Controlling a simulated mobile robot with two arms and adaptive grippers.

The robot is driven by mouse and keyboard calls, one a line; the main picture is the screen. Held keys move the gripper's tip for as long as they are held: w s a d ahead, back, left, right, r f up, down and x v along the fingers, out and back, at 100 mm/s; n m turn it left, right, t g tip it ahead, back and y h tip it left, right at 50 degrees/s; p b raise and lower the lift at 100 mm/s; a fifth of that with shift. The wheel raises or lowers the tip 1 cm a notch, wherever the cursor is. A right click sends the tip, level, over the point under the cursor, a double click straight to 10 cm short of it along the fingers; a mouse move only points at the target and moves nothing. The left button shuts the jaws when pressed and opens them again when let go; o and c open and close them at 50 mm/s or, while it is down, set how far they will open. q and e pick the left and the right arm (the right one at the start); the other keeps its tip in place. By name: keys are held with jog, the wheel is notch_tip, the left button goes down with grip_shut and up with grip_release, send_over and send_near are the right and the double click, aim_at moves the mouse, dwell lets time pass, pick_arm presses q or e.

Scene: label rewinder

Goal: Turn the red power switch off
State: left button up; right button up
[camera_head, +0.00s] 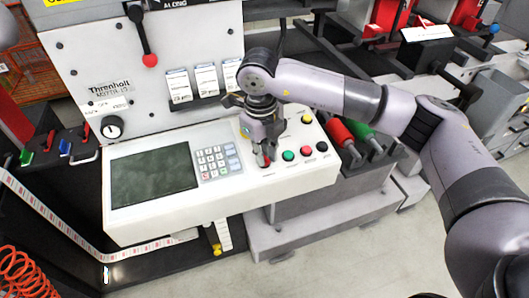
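The white control panel (250,205) of the machine slopes toward me, with a dark screen and a keypad. My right gripper (262,161) points down at the panel just right of the keypad. A small red part, apparently the red power switch (266,161), shows at its fingertips. The fingers hide most of this part, so I cannot tell its position or whether they touch it or grip it. The finger gap is too small to judge. My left gripper is not in view.
Right of the gripper are a green button (288,155), a red button (306,150) and a black button (322,146), with a yellow button (307,119) behind. Red and green handled tools (360,132) stand beside the panel. A red-knobbed lever (150,60) hangs on the upright plate.

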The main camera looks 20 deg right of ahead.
jog(key=shift+o, duration=1.2)
jog(key=shift+r, duration=0.15)
notch_tip(320, 180, up, 12)
jog(key=shift+s+a+f, duration=0.2)
jog(key=shift+a, duration=0.15)
jog(key=shift+f, duration=0.1)
